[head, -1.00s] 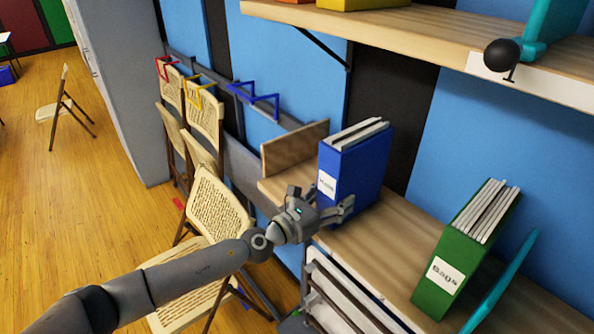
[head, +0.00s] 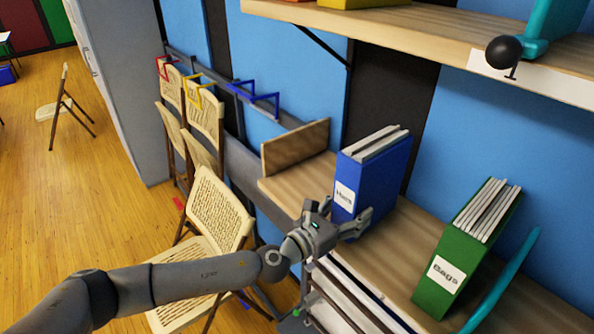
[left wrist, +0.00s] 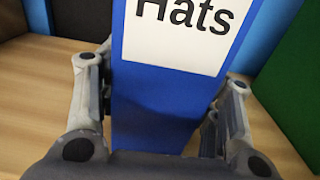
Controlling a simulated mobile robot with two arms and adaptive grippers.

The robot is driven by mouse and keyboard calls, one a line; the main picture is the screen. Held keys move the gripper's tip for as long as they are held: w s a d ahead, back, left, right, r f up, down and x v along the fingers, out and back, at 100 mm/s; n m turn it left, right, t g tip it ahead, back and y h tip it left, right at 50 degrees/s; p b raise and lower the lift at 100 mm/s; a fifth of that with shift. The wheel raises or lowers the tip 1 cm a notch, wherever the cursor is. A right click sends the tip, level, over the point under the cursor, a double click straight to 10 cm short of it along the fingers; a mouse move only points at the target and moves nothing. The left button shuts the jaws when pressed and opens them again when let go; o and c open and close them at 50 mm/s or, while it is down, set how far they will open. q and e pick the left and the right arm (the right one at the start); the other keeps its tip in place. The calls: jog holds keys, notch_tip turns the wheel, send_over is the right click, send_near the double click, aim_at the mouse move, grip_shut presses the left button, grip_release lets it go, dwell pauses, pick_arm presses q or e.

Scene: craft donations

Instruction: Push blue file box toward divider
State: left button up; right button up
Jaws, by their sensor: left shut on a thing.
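The blue file box (head: 382,180), labelled "Hats", stands upright on the lower wooden shelf. My left gripper (head: 340,213) is shut on its lower front part, one finger on each side. In the left wrist view the blue file box (left wrist: 155,108) fills the middle between my fingers. A green file box (head: 455,265), labelled "Bags", stands tilted further right, with a gap of bare shelf between the two boxes. A thin teal divider (head: 507,280) stands just right of the green box. My right gripper is not in view.
A wooden end panel (head: 295,147) stands left of the blue box, with bare shelf (head: 290,185) between. An upper shelf (head: 420,40) overhangs at top right. Folding chairs (head: 222,208) hang and stand at the left, near my left arm.

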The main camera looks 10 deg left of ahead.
pick_arm(q)
jog(key=shift+s+d, duration=1.65)
jog(key=shift+d, duration=0.5)
jog(key=shift+s+d, duration=1.7)
jog(key=shift+d, duration=0.45)
jog(key=shift+s+d, duration=1.65)
jog(key=shift+d, duration=0.5)
jog(key=o, duration=1)
jog(key=shift+c, duration=0.2)
jog(key=v, duration=1.3)
jog(key=shift+a, duration=0.15)
jog(key=shift+w, duration=0.15)
